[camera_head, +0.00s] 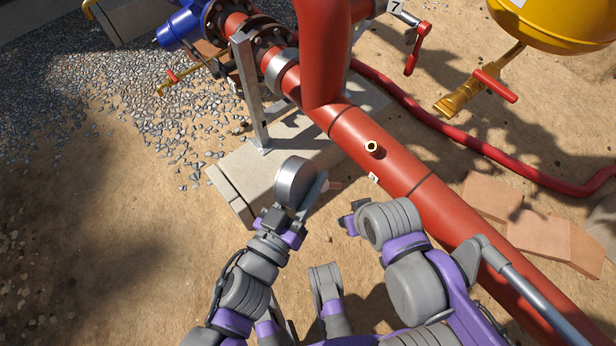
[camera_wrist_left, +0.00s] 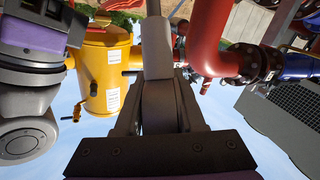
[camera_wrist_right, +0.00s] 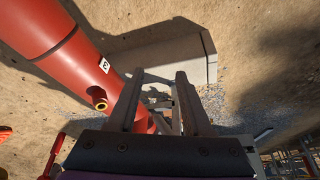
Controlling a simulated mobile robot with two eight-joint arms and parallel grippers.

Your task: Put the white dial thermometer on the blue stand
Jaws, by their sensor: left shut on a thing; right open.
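A round, silver-grey dial (camera_head: 292,182), which looks like the thermometer, is in my left gripper (camera_head: 296,208). The gripper is shut on it and holds it above the pale concrete block. The dial's marked face does not show. In the left wrist view, my left fingers (camera_wrist_left: 160,85) are close together at the middle. My right gripper (camera_head: 347,222) is to the right of the dial, beside the red pipe. The right wrist view shows its fingers (camera_wrist_right: 158,100) apart with nothing between them. I cannot pick out a blue stand for certain.
A thick red pipe (camera_head: 385,178) runs diagonally, with a brass fitting (camera_head: 371,147) on it. A concrete block (camera_head: 232,185) lies under the pipe support. A blue machine part (camera_head: 187,26) is at the upper left. A yellow tank (camera_head: 560,22) and brick slabs (camera_head: 540,237) are at right.

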